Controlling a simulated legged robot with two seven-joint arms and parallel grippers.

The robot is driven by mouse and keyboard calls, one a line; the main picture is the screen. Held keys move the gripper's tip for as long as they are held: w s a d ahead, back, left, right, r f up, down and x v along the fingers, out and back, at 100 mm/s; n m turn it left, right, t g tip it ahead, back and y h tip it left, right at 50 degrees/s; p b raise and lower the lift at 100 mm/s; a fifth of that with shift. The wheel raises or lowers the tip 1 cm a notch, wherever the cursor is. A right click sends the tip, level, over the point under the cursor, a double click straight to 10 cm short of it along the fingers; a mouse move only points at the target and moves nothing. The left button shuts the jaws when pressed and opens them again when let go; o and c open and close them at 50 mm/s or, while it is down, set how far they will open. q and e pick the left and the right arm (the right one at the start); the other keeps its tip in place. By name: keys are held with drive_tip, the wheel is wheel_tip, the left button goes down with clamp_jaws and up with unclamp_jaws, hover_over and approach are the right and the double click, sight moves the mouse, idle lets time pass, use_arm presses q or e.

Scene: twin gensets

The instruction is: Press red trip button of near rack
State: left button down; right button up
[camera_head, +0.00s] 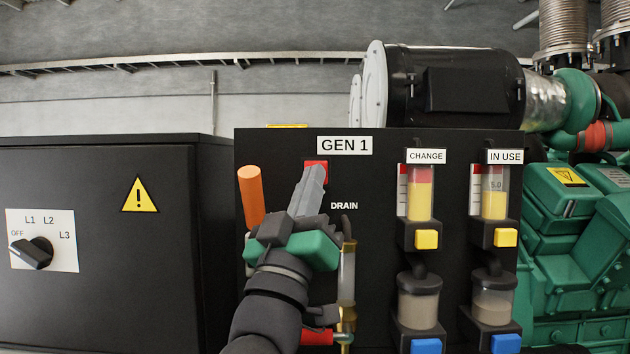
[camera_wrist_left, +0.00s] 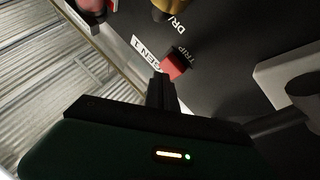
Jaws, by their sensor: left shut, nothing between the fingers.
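The black rack panel (camera_head: 380,150) labelled GEN 1 (camera_head: 344,145) carries a red trip button (camera_head: 316,163) just below that label. In the wrist view the red button (camera_wrist_left: 176,66) stands out from the panel beside the word TRIP. My left gripper (camera_head: 314,174) is shut and empty, with its fingertips in front of the button and covering much of it in the head view. In the wrist view the fingertips (camera_wrist_left: 161,80) are right by the button's edge. I cannot tell whether they touch it. My right gripper is not in view.
An orange handle (camera_head: 251,195) sticks out left of my gripper. Sight-glass units labelled CHANGE (camera_head: 426,156) and IN USE (camera_head: 505,157) stand to the right, with yellow and blue blocks. A black cabinet (camera_head: 100,260) with a rotary switch (camera_head: 32,253) is at left.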

use_arm(q)
drive_tip(key=shift+d+r, duration=0.1)
drive_tip(key=s+b, duration=0.3)
drive_tip(key=s, duration=0.2)
drive_tip(key=shift+s, duration=0.1)
idle(1.0)
